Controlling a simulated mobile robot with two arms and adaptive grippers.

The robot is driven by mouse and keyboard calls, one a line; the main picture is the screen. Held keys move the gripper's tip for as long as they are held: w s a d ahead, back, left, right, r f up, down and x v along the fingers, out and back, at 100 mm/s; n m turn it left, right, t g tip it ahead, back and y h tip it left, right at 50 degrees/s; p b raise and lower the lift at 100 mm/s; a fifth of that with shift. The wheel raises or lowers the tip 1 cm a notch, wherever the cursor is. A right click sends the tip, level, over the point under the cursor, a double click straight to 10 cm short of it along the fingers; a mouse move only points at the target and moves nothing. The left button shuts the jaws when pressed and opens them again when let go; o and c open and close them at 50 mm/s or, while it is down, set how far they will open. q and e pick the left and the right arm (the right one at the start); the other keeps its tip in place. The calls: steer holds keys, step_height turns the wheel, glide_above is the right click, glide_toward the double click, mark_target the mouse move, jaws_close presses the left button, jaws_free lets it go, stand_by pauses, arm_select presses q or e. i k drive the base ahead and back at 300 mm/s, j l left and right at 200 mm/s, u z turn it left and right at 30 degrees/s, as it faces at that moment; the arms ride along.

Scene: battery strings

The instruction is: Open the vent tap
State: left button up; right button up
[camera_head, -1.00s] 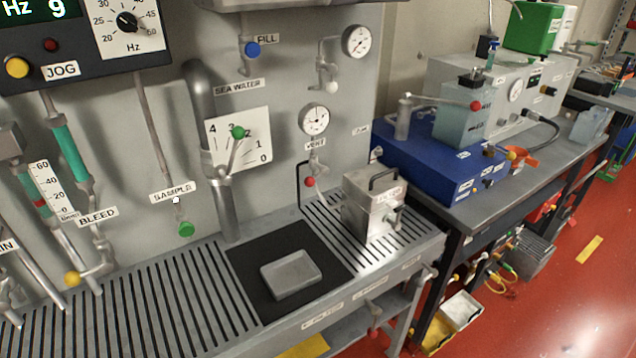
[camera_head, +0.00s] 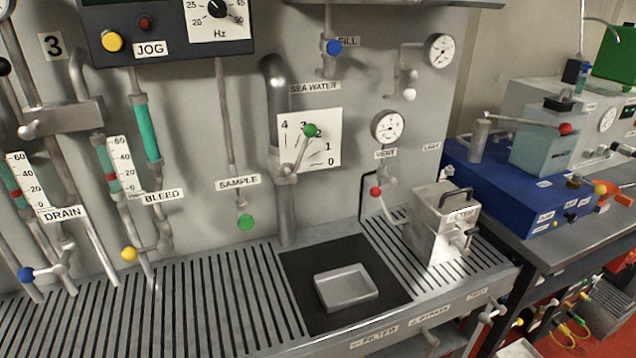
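The vent tap (camera_head: 376,191) has a red knob. It sits on the grey panel under the VENT label (camera_head: 386,154) and a round gauge (camera_head: 389,127). A thin dark pipe runs down beside it to the grate. A metal filter box (camera_head: 440,222) with a dark handle stands just right of the tap. Neither of my grippers shows in the head view.
The SEA WATER valve with a green knob (camera_head: 310,130) and the SAMPLE tap's green knob (camera_head: 246,222) are to the left. A shallow tray (camera_head: 346,287) lies on a black mat (camera_head: 298,262) on the slatted bench. A blue unit (camera_head: 470,170) stands on the right-hand table.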

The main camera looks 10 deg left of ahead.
mark_target(375, 192)
steer(key=i+l+u, duration=0.15)
steer(key=l+u, duration=0.25)
steer(key=i+l+u, duration=0.15)
steer(key=l+u, duration=1.05)
steer(key=i+j, duration=0.05)
